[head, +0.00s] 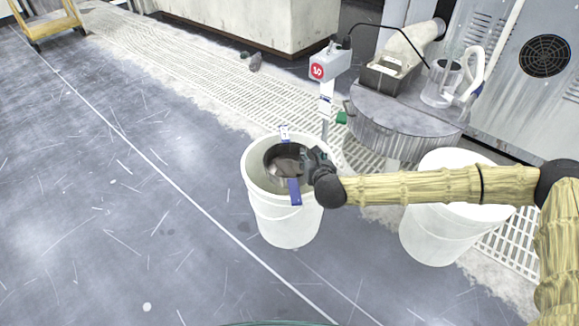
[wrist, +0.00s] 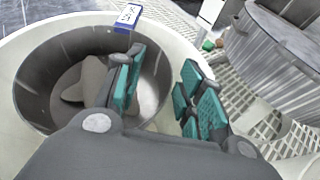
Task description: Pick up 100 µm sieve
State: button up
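A dark grey round sieve (head: 284,150) with a shiny inside sits in the mouth of a white bucket (head: 285,225). It also shows in the wrist view (wrist: 40,75), with a pale heap inside. Blue tabs stick out over the bucket rim, one at the front (head: 294,192) and one at the back with a white label (wrist: 128,15); its print is too small to read. My gripper (head: 313,163) is at the sieve's right side. In the wrist view its fingers (wrist: 163,75) are apart, one over the sieve's inside, the other to the right past its wall. Contact cannot be told.
A second white bucket (head: 435,235) stands to the right, under my arm. Behind are a round grey platen (head: 400,125), a post with a red-marked box (head: 318,71) and a clear jug (head: 442,85). Floor to the left is clear.

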aim_at(307, 150)
jog(key=b+x, duration=0.1)
jog(key=x, duration=0.4)
jog(key=shift+a, duration=0.1)
jog(key=shift+s, duration=0.1)
grip_shut()
